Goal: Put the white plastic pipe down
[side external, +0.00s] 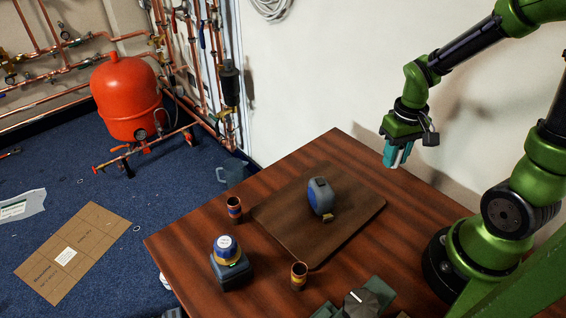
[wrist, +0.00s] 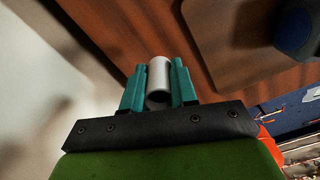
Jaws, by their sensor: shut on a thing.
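The white plastic pipe (wrist: 159,80) is a short pale grey-white tube in the wrist view, with its open end facing the camera. My gripper (wrist: 159,78) is shut on it, one teal finger on each side. In the side view my gripper (side external: 397,153) hangs above the back right part of the table, fingers pointing down. The wooden table (side external: 400,215) lies beneath, apart from the gripper.
A brown board (side external: 285,235) on the table carries a blue-grey tape measure (side external: 320,196). Two small copper-coloured cylinders (side external: 234,209) (side external: 299,275) and a blue-topped device (side external: 229,265) stand nearby. A dark knob-like object (side external: 360,302) is at the front edge. The wall is close behind the gripper.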

